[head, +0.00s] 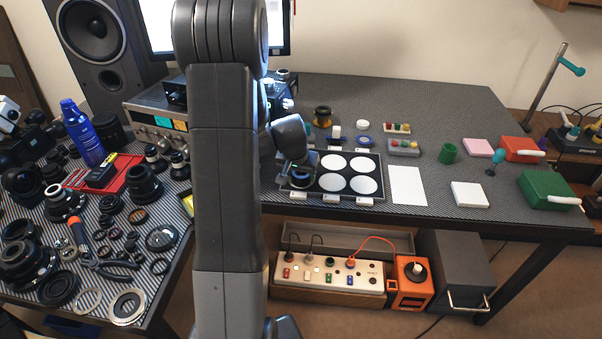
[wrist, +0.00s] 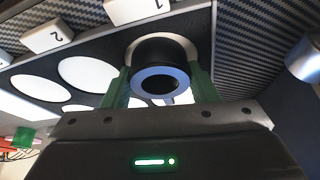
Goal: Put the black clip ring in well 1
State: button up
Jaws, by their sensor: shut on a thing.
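My gripper (wrist: 160,90) is shut on the black clip ring (wrist: 153,52), a short black cylinder with a grey-blue front face and a dark hole, between two green fingers. It is over the white well 1 (wrist: 187,43), beside the tile marked 1 (wrist: 137,8). I cannot tell whether the ring touches the well floor. In the head view my gripper (head: 299,176) is at the front left of the black well tray (head: 348,174), mostly hiding that well.
The other visible wells (head: 364,185) look empty. A tile marked 2 (wrist: 47,36) stands by the neighbouring well. A white sheet (head: 407,185) lies right of the tray. Small parts, including a brass-coloured ring (head: 322,115), stand behind it. Lenses and tools crowd the left table (head: 172,285).

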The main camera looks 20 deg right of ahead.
jog(key=o, duration=0.5)
jog(key=shift+f, duration=0.15)
jog(key=o, duration=0.4)
jog(key=shift+o, duration=0.2)
jog(key=shift+a+r, duration=0.1)
jog(key=shift+r, duration=0.6)
jog(key=v, duration=1.1)
jog(key=shift+s+p, duration=0.2)
jog(key=shift+p, duration=0.25)
jog(key=shift+a, duration=0.1)
